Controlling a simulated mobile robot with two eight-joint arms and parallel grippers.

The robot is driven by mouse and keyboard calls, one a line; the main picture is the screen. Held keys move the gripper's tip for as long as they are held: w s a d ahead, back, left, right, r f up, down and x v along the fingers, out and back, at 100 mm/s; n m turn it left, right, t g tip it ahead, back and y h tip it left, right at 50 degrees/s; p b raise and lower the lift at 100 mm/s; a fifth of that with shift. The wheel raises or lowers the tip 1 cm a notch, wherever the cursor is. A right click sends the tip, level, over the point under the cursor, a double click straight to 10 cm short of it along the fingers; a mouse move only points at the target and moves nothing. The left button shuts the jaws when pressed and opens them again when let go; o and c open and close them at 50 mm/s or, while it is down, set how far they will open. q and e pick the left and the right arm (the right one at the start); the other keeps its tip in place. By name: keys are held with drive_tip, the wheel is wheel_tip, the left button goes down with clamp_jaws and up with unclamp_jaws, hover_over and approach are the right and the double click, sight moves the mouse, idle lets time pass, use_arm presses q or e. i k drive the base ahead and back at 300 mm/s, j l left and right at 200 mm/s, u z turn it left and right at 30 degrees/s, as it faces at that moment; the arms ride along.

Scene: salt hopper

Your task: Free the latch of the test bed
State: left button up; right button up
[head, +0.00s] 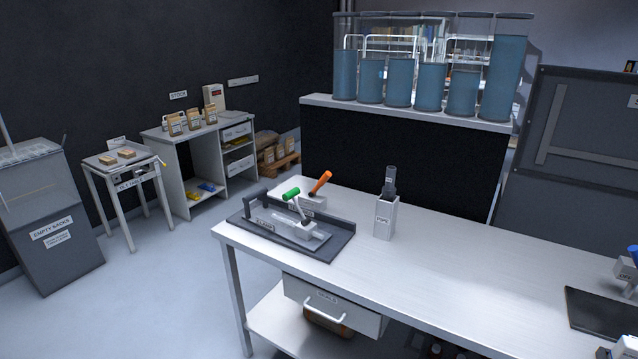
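What looks like the test bed (338,243) is a dark grey plate with raised edges on the left end of the white workbench. A toggle latch with a green handle (291,194) is mounted on it, over a light grey block (290,229). The green handle is tilted up to the left. An orange handle (321,182) slants up to the right from a pale labelled block behind it. Whether the latch is engaged is too small to tell.
A grey holder (385,217) with a dark tool upright in it stands right of the plate. A drawer (335,309) is under the bench. A black mat (600,313) and a blue-topped device (627,272) are at the right. The bench middle is clear. Tall blue-filled cylinders (399,83) stand behind.

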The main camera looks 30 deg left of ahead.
sight(327, 174)
drive_tip(key=i+j+u, duration=0.15)
drive_tip(key=j, duration=0.3)
drive_tip(key=i+j+u, duration=0.15)
drive_tip(key=i+j, duration=0.2)
drive_tip(key=i+j+u, duration=0.15)
drive_tip(key=i+j, duration=0.15)
drive_tip(key=j, duration=0.25)
